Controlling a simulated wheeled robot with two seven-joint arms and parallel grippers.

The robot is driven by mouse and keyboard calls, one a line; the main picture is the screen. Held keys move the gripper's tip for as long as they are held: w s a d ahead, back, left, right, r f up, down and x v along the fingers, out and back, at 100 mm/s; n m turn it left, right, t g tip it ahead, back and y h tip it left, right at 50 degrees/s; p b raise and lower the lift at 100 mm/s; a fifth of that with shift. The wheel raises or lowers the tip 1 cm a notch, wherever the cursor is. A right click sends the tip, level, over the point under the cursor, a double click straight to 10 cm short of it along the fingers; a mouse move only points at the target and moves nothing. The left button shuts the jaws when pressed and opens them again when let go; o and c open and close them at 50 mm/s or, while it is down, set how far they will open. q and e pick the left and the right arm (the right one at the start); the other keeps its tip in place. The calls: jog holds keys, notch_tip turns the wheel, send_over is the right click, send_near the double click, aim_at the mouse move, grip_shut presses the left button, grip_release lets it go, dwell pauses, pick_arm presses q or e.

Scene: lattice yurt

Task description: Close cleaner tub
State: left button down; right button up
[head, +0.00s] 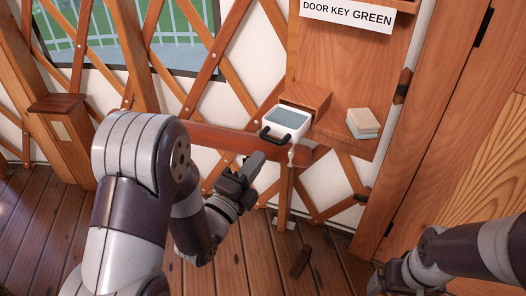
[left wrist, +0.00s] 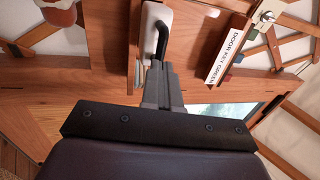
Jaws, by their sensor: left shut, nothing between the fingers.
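The cleaner tub appears to be the white, drawer-like tub (head: 290,117) with a grey-blue top and a black handle (head: 268,137). It sticks out from a small wooden housing (head: 307,95) on the wall shelf. In the left wrist view the white tub (left wrist: 156,20) and its black handle (left wrist: 162,42) lie just beyond my fingertips. My left gripper (head: 256,160) is shut and empty, just below and in front of the handle; its fingers (left wrist: 157,72) show in the left wrist view. I cannot tell whether they touch the handle.
A stack of pale and bluish blocks (head: 363,122) sits on the shelf to the right. A sign reading "DOOR KEY GREEN" (head: 346,14) hangs above. Wooden lattice and a rail (head: 222,140) line the wall. A wooden door frame (head: 430,130) stands right.

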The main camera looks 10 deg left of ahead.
aim_at(279, 137)
pick_arm(q)
jog(key=shift+x, duration=1.75)
jog(key=b+x, duration=0.1)
jog(key=x, duration=0.2)
jog(key=f+b+x, duration=0.1)
jog(key=x, duration=0.2)
jog(key=f+b+x, duration=0.1)
jog(key=x, duration=0.2)
jog(key=shift+w+d, duration=0.15)
jog(key=shift+w, duration=0.7)
jog(key=shift+r, duration=0.35)
